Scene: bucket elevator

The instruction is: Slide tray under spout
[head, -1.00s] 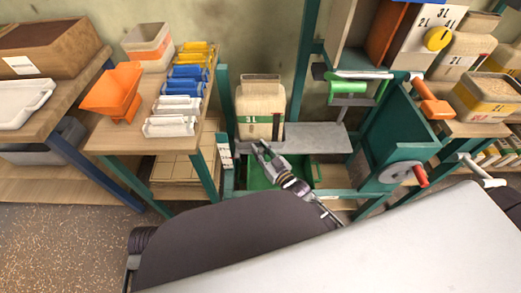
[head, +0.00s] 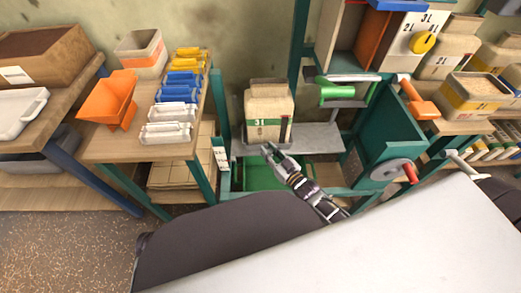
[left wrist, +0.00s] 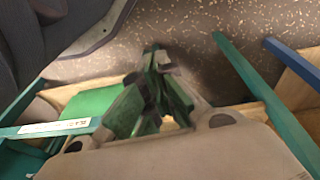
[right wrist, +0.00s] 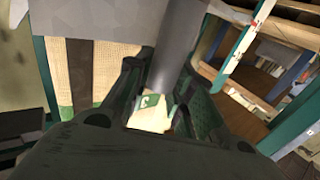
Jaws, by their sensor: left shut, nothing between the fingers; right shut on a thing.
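A flat grey tray (head: 318,138) lies across the green frame, with a beige sack (head: 268,104) marked 3L standing upright at its left part. My right gripper (head: 268,151) is at the front edge below the sack. In the right wrist view my right gripper (right wrist: 158,100) is shut on a grey bar (right wrist: 175,50), which seems to be part of the tray. The spout area, with a green roller (head: 342,91), is up and right of the sack. My left gripper (left wrist: 155,62) is shut and empty in the left wrist view, over the floor; I cannot find it in the head view.
A green bin (head: 268,177) lies below the tray. A green panel with a red-handled crank wheel (head: 392,170) stands at the right. A table with an orange funnel (head: 108,98) and coloured clips (head: 180,93) is at the left.

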